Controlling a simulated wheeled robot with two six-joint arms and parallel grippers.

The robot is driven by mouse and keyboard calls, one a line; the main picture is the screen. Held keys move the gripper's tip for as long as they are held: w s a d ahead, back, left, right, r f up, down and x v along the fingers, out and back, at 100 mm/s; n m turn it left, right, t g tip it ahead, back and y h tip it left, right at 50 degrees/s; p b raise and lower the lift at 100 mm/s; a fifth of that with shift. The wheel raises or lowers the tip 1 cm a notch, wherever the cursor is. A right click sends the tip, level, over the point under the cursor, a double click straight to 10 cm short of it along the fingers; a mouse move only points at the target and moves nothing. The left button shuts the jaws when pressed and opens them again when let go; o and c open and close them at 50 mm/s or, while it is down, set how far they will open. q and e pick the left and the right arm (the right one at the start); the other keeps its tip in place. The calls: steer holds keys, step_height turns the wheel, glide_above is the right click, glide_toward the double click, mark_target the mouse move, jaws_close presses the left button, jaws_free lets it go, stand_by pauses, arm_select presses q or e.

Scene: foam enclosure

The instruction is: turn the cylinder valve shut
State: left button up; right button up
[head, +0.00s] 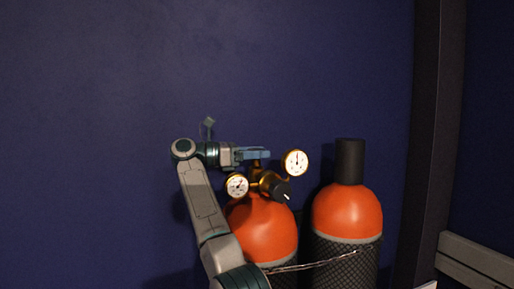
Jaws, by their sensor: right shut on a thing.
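An orange gas cylinder (262,228) stands in the lower middle of the head view. Its brass cylinder valve (256,164) is at the top, below the fingers. My right gripper (256,153) reaches in level from the left and is shut on the top of the valve. The fingers hide most of the part they hold, so how far it is turned cannot be seen. My left gripper is not in view.
A regulator with two white dial gauges (296,162) and a black knob (283,192) sits close to my fingers. A second orange cylinder (347,212) with a black cap stands at the right. A chain (318,264) crosses in front. The blue wall (110,110) behind is bare.

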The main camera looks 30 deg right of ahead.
steer(key=shift+r+m+g+y+p, duration=0.1)
steer(key=shift+m+g+y+p, duration=0.55)
steer(key=shift+g, duration=0.55)
steer(key=o, duration=1)
steer(key=shift+c, duration=0.2)
